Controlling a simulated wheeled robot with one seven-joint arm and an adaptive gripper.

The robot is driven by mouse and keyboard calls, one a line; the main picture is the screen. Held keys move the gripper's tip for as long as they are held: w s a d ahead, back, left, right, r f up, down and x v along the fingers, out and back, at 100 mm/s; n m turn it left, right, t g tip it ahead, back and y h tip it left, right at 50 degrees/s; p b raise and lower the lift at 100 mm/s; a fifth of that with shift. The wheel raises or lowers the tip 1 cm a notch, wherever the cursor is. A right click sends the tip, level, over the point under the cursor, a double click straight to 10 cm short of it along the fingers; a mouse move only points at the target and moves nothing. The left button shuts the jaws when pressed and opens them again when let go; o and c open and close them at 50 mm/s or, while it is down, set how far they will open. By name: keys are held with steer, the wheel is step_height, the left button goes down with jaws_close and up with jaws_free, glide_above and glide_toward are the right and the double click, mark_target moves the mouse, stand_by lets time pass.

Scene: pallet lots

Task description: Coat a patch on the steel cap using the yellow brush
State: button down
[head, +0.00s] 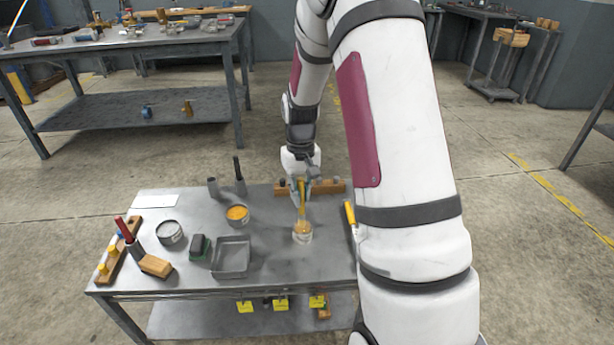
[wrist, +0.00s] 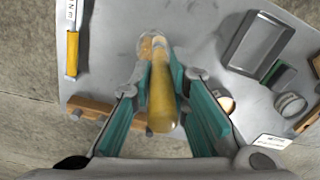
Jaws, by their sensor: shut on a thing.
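My gripper (head: 301,188) is shut on the yellow brush (wrist: 162,100), which points down from between the green finger pads. In the head view the brush (head: 302,208) hangs upright, its lower end over a small round light-grey piece (head: 303,238) on the steel table, which looks like the steel cap. In the wrist view the cap (wrist: 145,42) lies at the brush's far end. An orange-tan patch shows at the brush's lower end; I cannot tell whether it is bristles or coating, nor whether the brush touches the cap.
A tin of orange paint (head: 237,215) stands left of the cap. A grey tray (head: 231,262), dark green block (head: 199,247) and another tin (head: 170,233) lie farther left. A yellow-handled tool (head: 349,213) is close on the right. A wooden rack (head: 332,186) stands behind.

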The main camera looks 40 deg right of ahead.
mark_target(300, 179)
steer(key=shift+r+p, duration=1.3)
steer(key=shift+r, duration=0.65)
steer(key=shift+w+f, duration=0.1)
steer(key=shift+w, duration=0.05)
